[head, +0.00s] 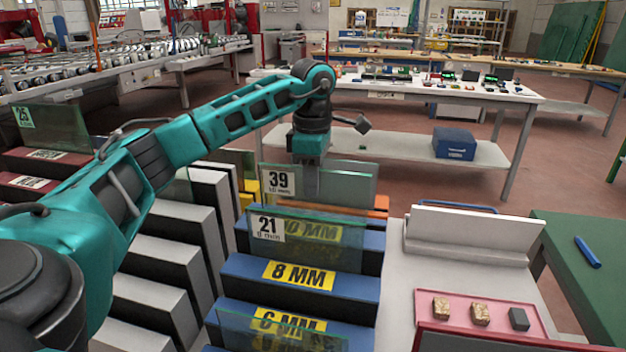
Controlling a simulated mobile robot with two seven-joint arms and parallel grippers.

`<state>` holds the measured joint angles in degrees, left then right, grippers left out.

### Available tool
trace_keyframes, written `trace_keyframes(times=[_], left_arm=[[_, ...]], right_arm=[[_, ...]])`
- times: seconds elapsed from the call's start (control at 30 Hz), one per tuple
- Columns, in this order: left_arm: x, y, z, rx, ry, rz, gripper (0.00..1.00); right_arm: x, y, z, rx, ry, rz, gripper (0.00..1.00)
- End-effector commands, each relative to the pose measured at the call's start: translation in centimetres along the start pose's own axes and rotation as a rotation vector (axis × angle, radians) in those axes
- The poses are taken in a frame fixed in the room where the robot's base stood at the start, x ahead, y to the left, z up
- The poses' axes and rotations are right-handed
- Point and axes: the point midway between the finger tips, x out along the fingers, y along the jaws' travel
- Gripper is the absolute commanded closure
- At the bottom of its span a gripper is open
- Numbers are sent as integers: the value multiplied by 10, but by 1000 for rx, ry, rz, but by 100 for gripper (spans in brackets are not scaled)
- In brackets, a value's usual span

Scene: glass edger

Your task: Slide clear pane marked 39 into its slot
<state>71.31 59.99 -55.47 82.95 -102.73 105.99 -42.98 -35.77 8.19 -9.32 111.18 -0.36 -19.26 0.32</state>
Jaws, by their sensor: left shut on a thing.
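The clear pane marked 39 (347,192) stands upright above the back of the stepped rack, with its white label at its left. My left gripper (309,186) reaches down from above and is shut on the pane's upper edge. The fingertips show at the pane, partly blurred by the glass. The blue stepped rack (240,270) carries yellow labels for 10 MM, 8 MM and 6 MM. The pane marked 21 (340,252) stands in front of pane 39 and covers part of the 10 MM label. Pane 39's lower edge is hidden, so I cannot tell whether it sits in a slot. My right gripper is not in view.
Another pane (235,325) stands at the 6 MM step. An orange step (377,204) lies behind the blue ones. Grey steps (165,265) and a pane marked 25 (60,130) are left. A pink tray (500,312) with small blocks is at right; a long table (400,90) stands behind.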

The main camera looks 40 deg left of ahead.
Motion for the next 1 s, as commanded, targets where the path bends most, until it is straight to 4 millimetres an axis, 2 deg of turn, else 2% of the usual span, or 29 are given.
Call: trace_keyframes(times=[0.83,0.87,1.0], left_arm=[[5,0,0,0,-3,4,100],[5,0,0,0,-3,4,83],[6,0,0,0,-2,3,69]], right_arm=[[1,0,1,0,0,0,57],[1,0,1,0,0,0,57],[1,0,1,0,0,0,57]])
